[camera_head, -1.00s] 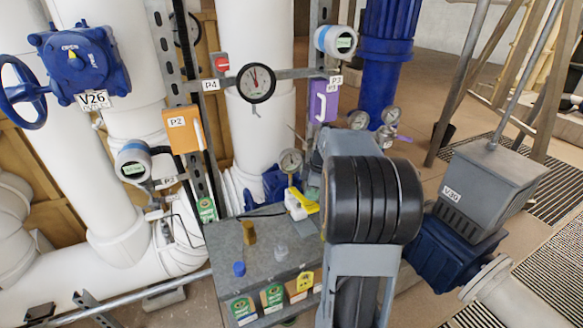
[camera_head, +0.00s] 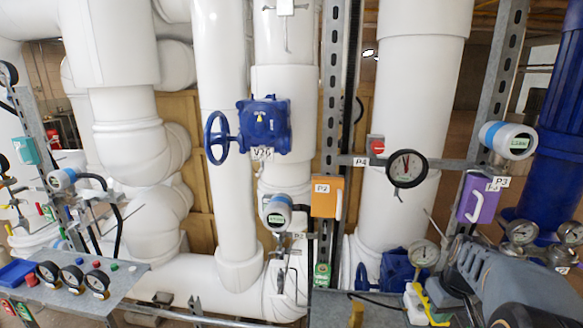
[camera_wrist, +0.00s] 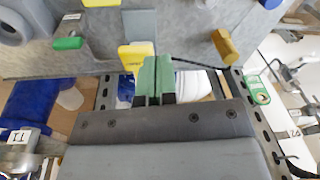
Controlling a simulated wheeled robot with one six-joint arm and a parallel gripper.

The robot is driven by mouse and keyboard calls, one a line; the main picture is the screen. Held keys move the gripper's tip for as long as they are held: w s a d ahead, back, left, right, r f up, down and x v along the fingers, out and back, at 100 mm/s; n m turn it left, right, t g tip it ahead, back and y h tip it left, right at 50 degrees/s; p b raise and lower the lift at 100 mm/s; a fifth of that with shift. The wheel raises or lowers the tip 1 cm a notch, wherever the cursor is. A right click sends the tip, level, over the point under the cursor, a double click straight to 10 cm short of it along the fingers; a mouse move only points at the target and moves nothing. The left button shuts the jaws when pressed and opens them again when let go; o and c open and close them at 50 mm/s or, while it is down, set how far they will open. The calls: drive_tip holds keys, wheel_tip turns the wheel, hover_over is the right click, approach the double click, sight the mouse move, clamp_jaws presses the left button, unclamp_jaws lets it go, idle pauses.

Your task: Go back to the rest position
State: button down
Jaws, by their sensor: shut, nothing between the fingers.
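My gripper (camera_wrist: 154,82) shows in the wrist view with its two green-tipped fingers together and nothing between them. It is in front of the edge of a grey bench (camera_wrist: 40,60), apart from the small coloured items on it as far as I can tell. In the head view my arm reaches in from the lower right, and the fingertips cannot be made out there.
The grey bench (camera_head: 335,312) carries a yellow-and-white item (camera_head: 425,305) close to my arm. Behind stand the orange P2 box (camera_head: 327,197), the purple P3 box (camera_head: 478,198), a round gauge (camera_head: 407,168) and the blue valve V26 (camera_head: 264,125). A gauge panel (camera_head: 128,280) stands left.

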drive_tip(key=s+a+r+t, duration=0.1)
drive_tip(key=s+a, duration=0.3)
drive_tip(key=a, duration=0.5)
drive_tip(key=s+a+r+t, duration=0.2)
drive_tip(key=s+a, duration=0.2)
drive_tip(key=a, duration=0.4)
drive_tip(key=shift+s+a+m+h, duration=0.4)
drive_tip(key=shift+r, duration=0.1)
